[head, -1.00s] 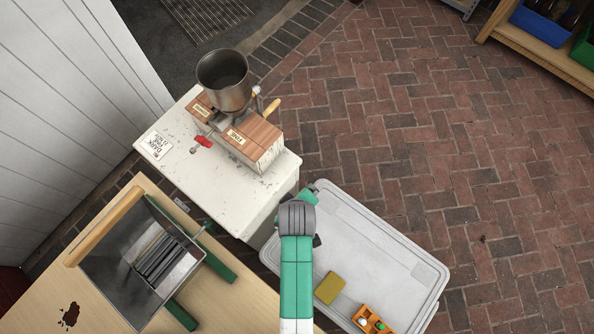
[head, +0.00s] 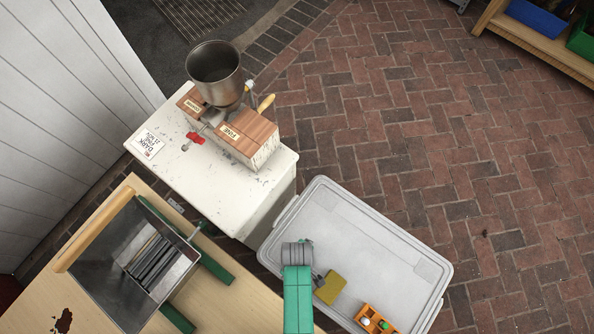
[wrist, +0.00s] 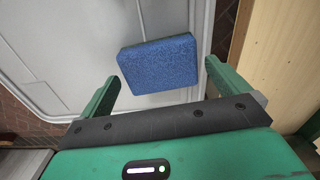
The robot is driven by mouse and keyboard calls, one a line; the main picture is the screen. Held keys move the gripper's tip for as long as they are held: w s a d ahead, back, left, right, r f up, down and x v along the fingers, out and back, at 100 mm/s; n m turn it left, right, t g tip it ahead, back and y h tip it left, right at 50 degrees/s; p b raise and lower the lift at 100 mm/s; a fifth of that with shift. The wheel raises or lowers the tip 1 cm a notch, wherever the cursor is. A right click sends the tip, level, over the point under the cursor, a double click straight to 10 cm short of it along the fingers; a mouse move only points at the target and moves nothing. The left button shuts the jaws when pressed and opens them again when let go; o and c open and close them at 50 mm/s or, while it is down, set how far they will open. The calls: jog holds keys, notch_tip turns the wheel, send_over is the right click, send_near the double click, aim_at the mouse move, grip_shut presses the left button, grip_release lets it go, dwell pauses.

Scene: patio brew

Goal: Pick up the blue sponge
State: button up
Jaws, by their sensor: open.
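The blue sponge (wrist: 158,65) is a rough block in the wrist view, lying on a light grey ribbed surface. My gripper (wrist: 161,72) is open, with one green finger on each side of the sponge. Gaps show between the sponge and both fingers, and I cannot tell how far above it the tips are. In the head view the blue sponge does not show; my green arm covers part of the pale grey tub lid (head: 375,245).
An olive-yellow block (head: 330,289) lies on the lid just right of my arm. An orange tray (head: 372,320) with small items sits further right. A wooden bench (head: 235,311) with a metal box stands left. A white cabinet (head: 165,165) holds a grinder. The lid's upper right is clear.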

notch_tip(320, 180, down, 2)
jog(key=shift+f, duration=0.2)
jog(key=shift+r, duration=0.1)
jog(key=c, duration=0.8)
notch_tip(320, 180, up, 10)
jog(key=p, duration=0.5)
